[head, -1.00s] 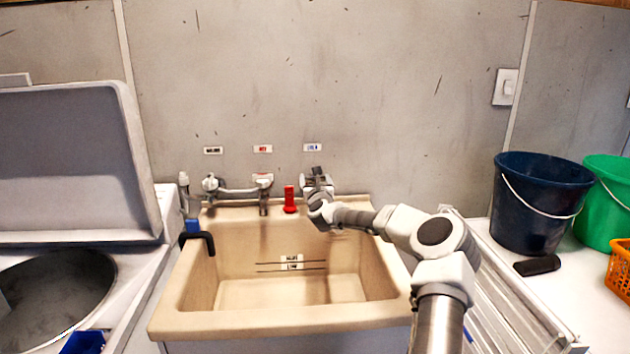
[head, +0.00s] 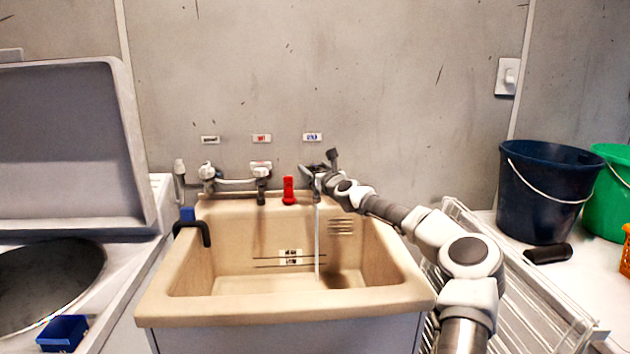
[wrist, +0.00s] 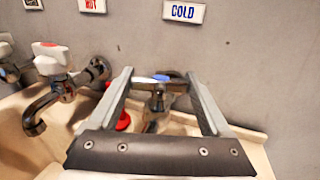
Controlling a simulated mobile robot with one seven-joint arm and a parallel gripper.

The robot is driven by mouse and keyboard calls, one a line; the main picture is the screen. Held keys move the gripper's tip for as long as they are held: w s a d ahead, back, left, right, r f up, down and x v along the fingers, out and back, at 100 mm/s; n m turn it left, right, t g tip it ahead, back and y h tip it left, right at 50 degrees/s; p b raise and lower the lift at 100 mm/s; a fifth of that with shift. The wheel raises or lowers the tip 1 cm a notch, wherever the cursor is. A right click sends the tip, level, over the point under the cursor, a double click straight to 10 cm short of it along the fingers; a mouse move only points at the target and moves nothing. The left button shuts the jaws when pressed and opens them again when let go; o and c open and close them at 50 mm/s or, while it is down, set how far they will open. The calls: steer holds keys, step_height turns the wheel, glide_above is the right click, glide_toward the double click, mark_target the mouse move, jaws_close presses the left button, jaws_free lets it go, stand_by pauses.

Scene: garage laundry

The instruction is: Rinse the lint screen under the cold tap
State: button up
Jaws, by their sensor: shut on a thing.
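The cold tap's handle (wrist: 160,84), with a blue cap, sits between the fingers of my gripper (wrist: 160,76), which is shut on it under the COLD label (wrist: 184,12). In the head view my gripper (head: 315,178) is at the cold tap, on the right of the sink's back ledge. A thin stream of water (head: 317,245) falls from this tap into the beige sink (head: 285,314). The tap's spout is partly hidden by my gripper. I cannot make out the lint screen in either view.
A red object (head: 289,190) stands left of the cold tap, beside the hot tap (head: 261,180). A black hooked pipe (head: 194,228) hangs over the sink's left rim. A white rack (head: 535,290) and dark blue bucket (head: 540,195) are at right. The basin's middle is open.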

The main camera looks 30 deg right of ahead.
steer(key=shift+n+y+b, duration=0.5)
steer(key=shift+n+y, duration=0.5)
steer(key=shift+y, duration=0.6)
steer(key=o, duration=1.2)
steer(key=shift+c, duration=0.2)
steer(key=s+p, duration=0.1)
steer(key=s, duration=1.6)
steer(key=shift+s+d+p, duration=0.15)
steer(key=shift+s+p, duration=0.05)
steer(key=shift+p, duration=0.2)
